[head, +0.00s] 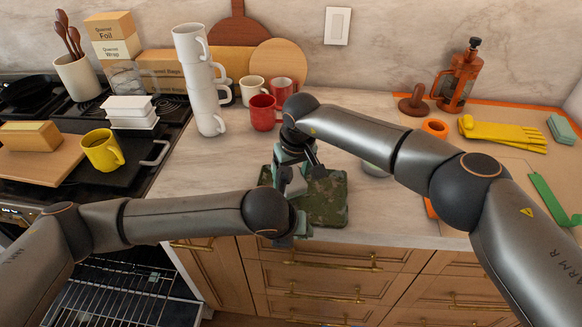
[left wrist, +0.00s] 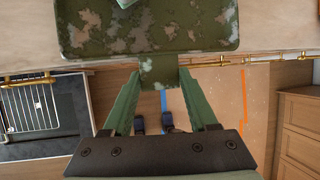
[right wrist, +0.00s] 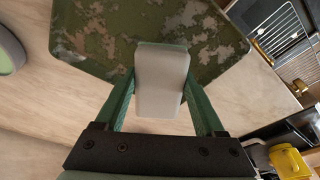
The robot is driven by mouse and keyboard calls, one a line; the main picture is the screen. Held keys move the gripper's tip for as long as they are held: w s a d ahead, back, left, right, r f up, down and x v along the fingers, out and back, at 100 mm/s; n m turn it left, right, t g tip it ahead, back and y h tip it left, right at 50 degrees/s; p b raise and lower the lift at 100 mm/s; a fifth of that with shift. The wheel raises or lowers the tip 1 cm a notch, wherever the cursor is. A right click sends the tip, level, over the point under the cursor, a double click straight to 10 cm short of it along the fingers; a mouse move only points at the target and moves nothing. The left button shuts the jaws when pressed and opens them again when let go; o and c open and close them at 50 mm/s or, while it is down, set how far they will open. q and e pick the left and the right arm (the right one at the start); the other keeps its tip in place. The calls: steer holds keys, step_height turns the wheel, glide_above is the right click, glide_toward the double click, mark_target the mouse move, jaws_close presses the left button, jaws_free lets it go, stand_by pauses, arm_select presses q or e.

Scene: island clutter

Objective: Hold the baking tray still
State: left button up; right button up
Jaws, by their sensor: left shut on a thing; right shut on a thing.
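The baking tray (head: 328,205) is a green rectangle with brown and pale blotches, lying flat near the front edge of the counter. In the left wrist view the tray (left wrist: 200,25) has a short tab on its near edge. My left gripper (head: 300,224) is shut on that tab, at the counter's front. My right gripper (head: 290,160) is above the tray and shut on a pale grey block (right wrist: 160,82). The block is over the tray (right wrist: 105,30); whether it touches the tray is unclear. My right arm crosses above the counter.
A tall stack of white mugs (head: 208,98) stands behind and left of the tray, with red mugs (head: 263,113) behind. A yellow mug (head: 101,152) is at left. Yellow gloves (head: 500,133) lie at right. The oven rack (head: 105,300) shows below. Counter left of the tray is clear.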

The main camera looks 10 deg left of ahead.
steer(key=shift+f, duration=0.65)
steer(key=shift+d+f, duration=0.25)
steer(key=d, duration=0.3)
steer(key=shift+a, duration=1.75)
steer(key=shift+f, duration=0.15)
steer(key=shift+d, duration=1.8)
